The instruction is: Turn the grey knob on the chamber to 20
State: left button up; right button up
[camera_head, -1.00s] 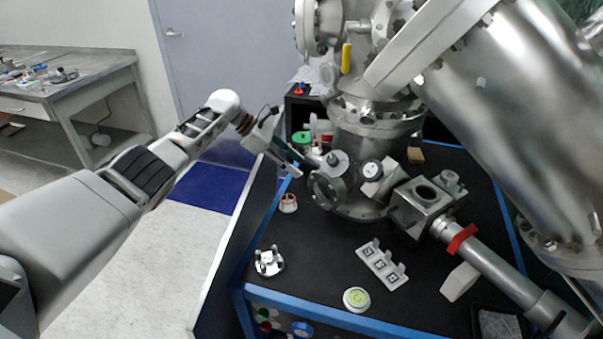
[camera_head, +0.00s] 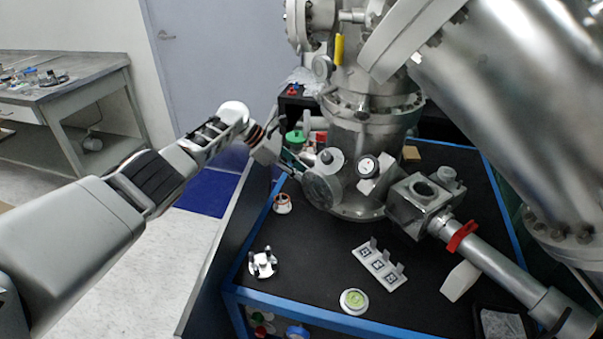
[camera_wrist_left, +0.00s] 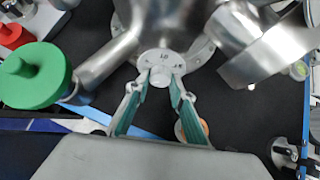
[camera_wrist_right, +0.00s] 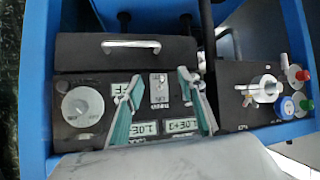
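The grey knob (camera_head: 329,161) is a round, pale disc on the metal chamber (camera_head: 362,135), just above and right of my left gripper (camera_head: 301,172) in the head view. In the left wrist view the knob (camera_wrist_left: 161,61) faces the camera, with a marking like "10" on its face. My left gripper (camera_wrist_left: 161,76) points at it, its teal-lined fingers partly apart on either side of the knob's small raised part. I cannot tell whether they touch it. My right gripper (camera_wrist_right: 162,78) is open and empty before an instrument panel; it is outside the head view.
A green knob (camera_wrist_left: 32,74) is left of my left fingers; a round metal viewport (camera_head: 322,190) is close to them. A gauge (camera_head: 368,167) and valve block (camera_head: 420,200) are further right. Small parts stand on the black table (camera_head: 315,245). The right wrist view shows dials and displays (camera_wrist_right: 182,126).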

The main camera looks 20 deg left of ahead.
pick_arm(q)
jog(key=shift+o, duration=0.2)
jog(key=shift+r+p, duration=0.2)
jog(key=shift+p, duration=0.1)
jog(key=p, duration=0.2)
jog(key=m+t+p, duration=0.1)
jog(key=p, duration=0.2)
jog(key=shift+w+r, duration=0.1)
jog(key=shift+r, duration=0.2)
jog(key=shift+f+m+p, duration=0.1)
jog(key=shift+m+p, duration=0.2)
jog(key=shift+p, duration=0.25)
jog(key=shift+f+p, duration=0.25)
jog(key=shift+p, duration=0.05)
jog(key=o, duration=1.1)
jog(key=shift+f, duration=0.15)
